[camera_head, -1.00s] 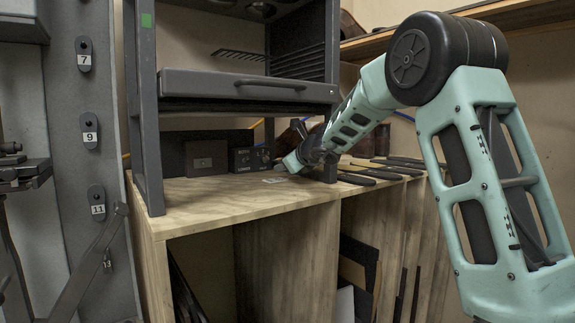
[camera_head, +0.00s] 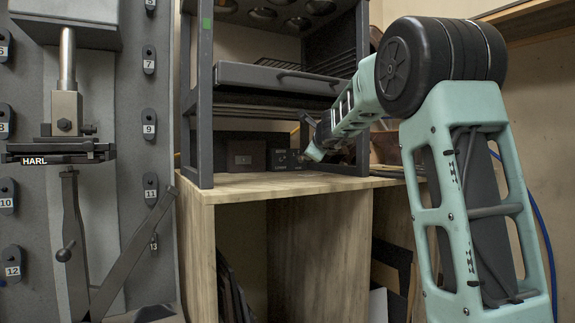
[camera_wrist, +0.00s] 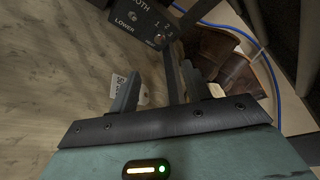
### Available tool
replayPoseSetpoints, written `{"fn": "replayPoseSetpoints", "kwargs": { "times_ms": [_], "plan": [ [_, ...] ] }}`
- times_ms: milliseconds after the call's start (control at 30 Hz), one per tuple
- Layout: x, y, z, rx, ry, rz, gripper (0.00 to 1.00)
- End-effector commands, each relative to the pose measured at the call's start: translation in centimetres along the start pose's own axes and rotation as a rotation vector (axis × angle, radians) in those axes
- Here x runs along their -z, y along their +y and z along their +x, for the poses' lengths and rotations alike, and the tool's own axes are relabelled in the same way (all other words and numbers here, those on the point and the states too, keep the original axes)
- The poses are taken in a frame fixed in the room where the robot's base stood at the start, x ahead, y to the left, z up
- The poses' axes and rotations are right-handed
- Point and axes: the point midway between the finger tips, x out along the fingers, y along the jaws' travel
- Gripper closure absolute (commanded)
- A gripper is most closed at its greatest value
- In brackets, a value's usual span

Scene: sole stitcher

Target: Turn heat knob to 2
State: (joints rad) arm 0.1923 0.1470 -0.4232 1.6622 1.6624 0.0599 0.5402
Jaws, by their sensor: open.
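A drawer (camera_head: 270,77) is above. A brown box (camera_head: 246,156) is left of the control box. A blue cable (camera_wrist: 240,38) runs nearby. The wooden shelf (camera_head: 240,186) is clear in front.

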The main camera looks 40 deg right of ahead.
Motion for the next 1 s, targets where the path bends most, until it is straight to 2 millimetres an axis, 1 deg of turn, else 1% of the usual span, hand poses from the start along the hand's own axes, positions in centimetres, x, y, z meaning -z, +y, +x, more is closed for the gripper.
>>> {"fn": "replayPoseSetpoints", "kwargs": {
  "times_ms": [500,700,900,1000],
  "plan": [
    [-0.2,-0.1,9.5,-0.005,0.001,-0.002,0.52],
    [-0.2,-0.1,13.0,-0.004,0.0,-0.001,0.52],
    [-0.2,-0.1,15.4,-0.003,0.0,0.001,0.52],
    [-0.2,0.0,16.1,-0.004,-0.001,0.0,0.52]
  ]
}}
